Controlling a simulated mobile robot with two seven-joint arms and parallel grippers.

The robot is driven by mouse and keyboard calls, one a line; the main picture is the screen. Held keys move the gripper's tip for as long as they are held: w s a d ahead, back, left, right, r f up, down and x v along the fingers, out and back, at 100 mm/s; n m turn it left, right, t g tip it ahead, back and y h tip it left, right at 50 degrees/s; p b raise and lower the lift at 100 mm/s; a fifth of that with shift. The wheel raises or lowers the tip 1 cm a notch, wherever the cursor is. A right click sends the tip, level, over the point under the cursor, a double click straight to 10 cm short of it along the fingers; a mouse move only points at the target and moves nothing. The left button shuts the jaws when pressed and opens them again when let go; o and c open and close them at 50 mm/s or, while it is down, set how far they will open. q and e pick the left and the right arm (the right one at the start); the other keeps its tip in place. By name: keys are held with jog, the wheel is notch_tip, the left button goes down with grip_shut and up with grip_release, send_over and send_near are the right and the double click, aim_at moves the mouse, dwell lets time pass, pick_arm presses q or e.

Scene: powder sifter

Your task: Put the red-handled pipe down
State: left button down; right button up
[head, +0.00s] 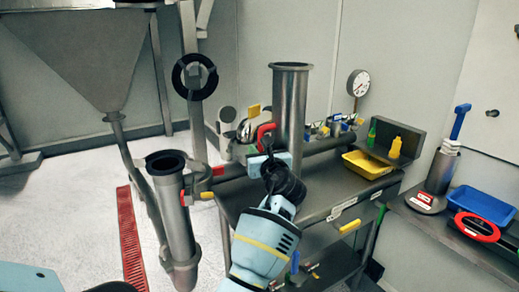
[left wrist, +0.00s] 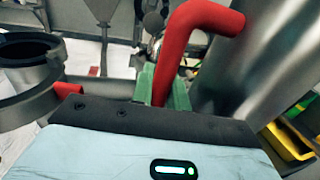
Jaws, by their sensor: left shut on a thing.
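The red-handled pipe (head: 291,105) is a tall steel cylinder with a flanged top, standing upright at the table's left part in the head view. Its red handle (head: 262,133) sticks out to the left. My left gripper (head: 268,154) is shut on that handle. In the left wrist view the green fingers (left wrist: 163,88) are around the red handle (left wrist: 182,45), and the pipe's steel side (left wrist: 250,62) fills the right. The pipe's lower end is hidden behind my gripper, so I cannot tell whether it touches the tabletop. My right gripper is not in view.
The dark table (head: 355,197) holds a yellow tray (head: 368,165) and small bottles (head: 395,147) at right. A steel tube with a dark rim (head: 172,205) stands close on the left. A gauge (head: 357,84) is behind; a blue tray (head: 482,205) is far right.

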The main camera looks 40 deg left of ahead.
pick_arm(q)
jog(key=shift+r, duration=0.3)
jog(key=c, duration=1.8)
grip_release()
jog(key=shift+f, duration=0.35)
jog(key=o, duration=0.4)
jog(key=shift+o, duration=0.2)
jog(key=shift+r, duration=0.1)
jog(key=v, duration=1.2)
jog(key=shift+s, duration=0.15)
